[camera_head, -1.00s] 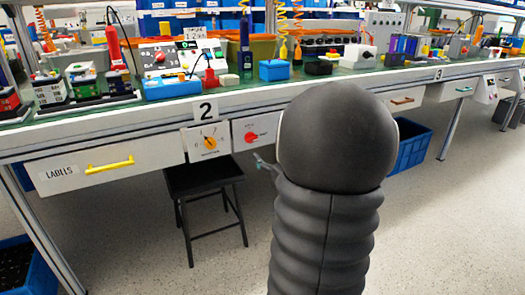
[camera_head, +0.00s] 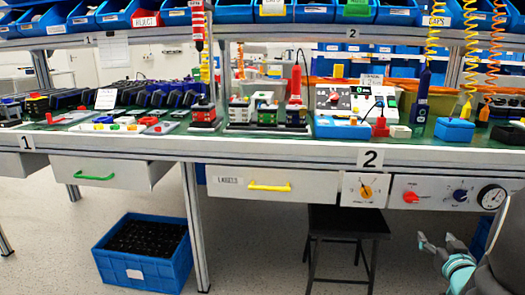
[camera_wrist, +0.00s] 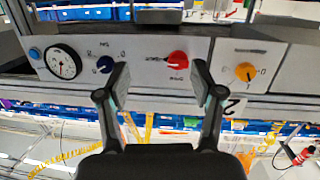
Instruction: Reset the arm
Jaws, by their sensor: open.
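My gripper (camera_head: 440,250) is at the lower right of the head view, in front of and below the panel. In the wrist view, which is turned upside down, my gripper (camera_wrist: 160,82) is open with nothing between its fingers. The red knob (camera_wrist: 177,60) shows between and beyond the fingertips.
A round gauge (camera_head: 492,197) sits right of the blue knob. A black stool (camera_head: 348,221) stands under the bench. A drawer with a yellow handle (camera_head: 270,187) and a blue crate (camera_head: 145,272) are to the left. The floor in front is clear.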

